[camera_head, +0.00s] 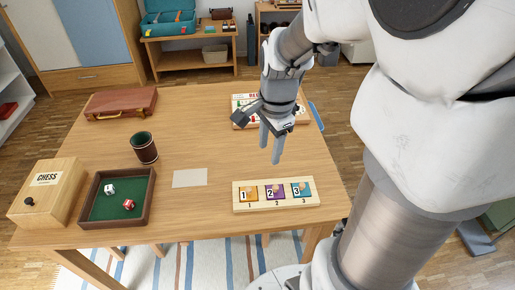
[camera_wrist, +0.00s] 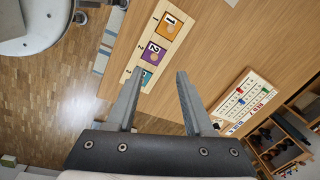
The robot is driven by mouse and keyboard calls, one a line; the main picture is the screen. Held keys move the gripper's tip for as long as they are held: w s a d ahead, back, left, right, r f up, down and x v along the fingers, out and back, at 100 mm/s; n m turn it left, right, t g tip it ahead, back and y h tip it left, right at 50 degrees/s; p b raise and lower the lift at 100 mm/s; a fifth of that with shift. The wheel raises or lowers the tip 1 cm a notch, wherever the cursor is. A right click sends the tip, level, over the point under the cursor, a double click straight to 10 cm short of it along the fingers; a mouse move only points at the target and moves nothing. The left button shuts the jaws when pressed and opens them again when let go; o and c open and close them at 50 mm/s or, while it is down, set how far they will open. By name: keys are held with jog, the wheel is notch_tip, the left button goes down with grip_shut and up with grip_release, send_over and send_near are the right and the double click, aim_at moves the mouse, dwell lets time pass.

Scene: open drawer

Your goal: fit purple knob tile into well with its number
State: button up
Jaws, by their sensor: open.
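The purple knob tile (camera_head: 275,191), marked 2, sits in the middle well of the pale wooden number board (camera_head: 241,207), above the printed 2. It also shows in the wrist view (camera_wrist: 153,53). The orange tile (camera_head: 248,194), marked 1, is in the left well over the printed 1. The blue tile (camera_head: 302,190), marked 3, is in the right well over the printed 3. My gripper (camera_head: 270,154) is open and empty, raised above the table behind the board and apart from it. In the wrist view, one finger partly covers the blue tile (camera_wrist: 147,76).
A blank card (camera_head: 190,178) lies left of the board. The dice tray (camera_head: 89,219), chess box (camera_head: 43,192), dice cup (camera_head: 144,147) and brown case (camera_head: 121,103) stand farther left. A game board (camera_wrist: 244,102) lies behind my gripper. The table's middle (camera_head: 200,130) is clear.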

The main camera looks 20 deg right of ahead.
jog(key=s+a+r+n+t, duration=0.4)
jog(key=s+a+r+n, duration=0.3)
jog(key=n, duration=0.9)
jog(key=shift+s+a+r, duration=0.15)
jog(key=shift+s+r, duration=1.65)
jog(key=shift+s, duration=0.1)
notch_tip(320, 180, up, 9)
jog(key=p, duration=0.8)
jog(key=shift+f+p, duration=0.2)
jog(key=shift+p, duration=0.15)
